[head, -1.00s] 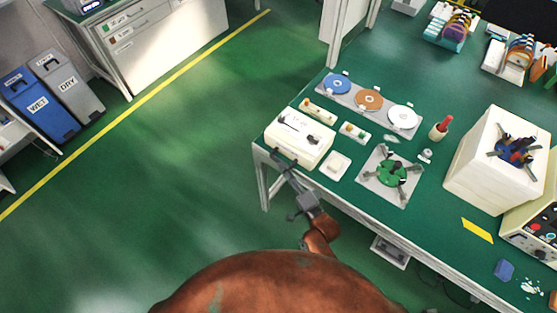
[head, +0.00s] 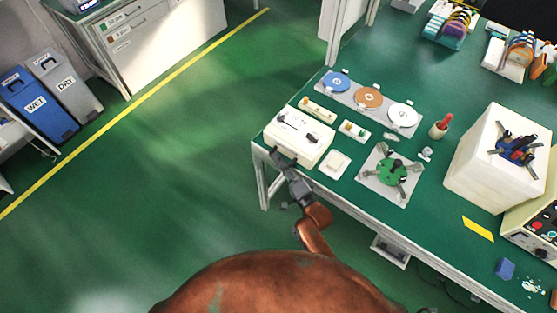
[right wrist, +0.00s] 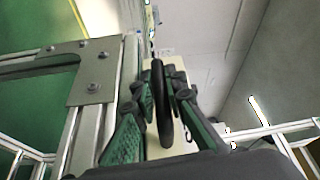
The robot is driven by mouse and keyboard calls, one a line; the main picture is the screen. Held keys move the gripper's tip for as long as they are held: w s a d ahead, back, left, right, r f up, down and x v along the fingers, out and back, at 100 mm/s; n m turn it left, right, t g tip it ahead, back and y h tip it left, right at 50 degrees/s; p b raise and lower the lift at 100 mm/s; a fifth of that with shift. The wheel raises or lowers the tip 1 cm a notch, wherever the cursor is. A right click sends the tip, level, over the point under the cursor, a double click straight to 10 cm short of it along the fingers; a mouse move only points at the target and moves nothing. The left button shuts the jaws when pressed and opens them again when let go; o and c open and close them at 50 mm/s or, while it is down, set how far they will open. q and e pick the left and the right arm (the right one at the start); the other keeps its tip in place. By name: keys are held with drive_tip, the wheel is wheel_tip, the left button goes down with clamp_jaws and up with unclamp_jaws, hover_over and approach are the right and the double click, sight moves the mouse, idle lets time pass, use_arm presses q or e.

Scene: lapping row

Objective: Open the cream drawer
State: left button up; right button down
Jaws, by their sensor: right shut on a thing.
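The cream drawer (head: 300,138) is a low cream box at the left corner of the green table, with dark marks on its top. My right gripper (head: 280,158) is at its front, beyond the table's edge. In the right wrist view, the right gripper's fingers (right wrist: 163,98) are shut on a dark bar handle (right wrist: 160,75), with the cream front (right wrist: 179,72) behind it. I see no clear gap showing the drawer pulled out; the gripper partly hides the front. My left gripper is not in view.
The green table (head: 340,189) has a metal frame close to my right gripper. A small cream block (head: 336,163), a plate with a green hub (head: 392,172) and a tray of discs (head: 369,98) stand near the drawer. Open floor (head: 190,190) lies to the left.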

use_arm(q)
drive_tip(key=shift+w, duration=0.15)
use_arm(e)
drive_tip(key=shift+s+a, duration=0.15)
drive_tip(key=shift+s, duration=0.05)
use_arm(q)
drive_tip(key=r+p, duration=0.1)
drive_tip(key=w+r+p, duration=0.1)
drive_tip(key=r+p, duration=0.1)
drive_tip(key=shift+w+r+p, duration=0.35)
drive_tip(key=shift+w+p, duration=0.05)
use_arm(e)
drive_tip(key=s+a, duration=0.4)
drive_tip(key=s, duration=0.2)
drive_tip(key=shift+s+a, duration=0.3)
drive_tip(key=shift+a, duration=0.1)
drive_tip(key=c, duration=2.2)
unclamp_jaws()
drive_tip(key=shift+c, duration=0.2)
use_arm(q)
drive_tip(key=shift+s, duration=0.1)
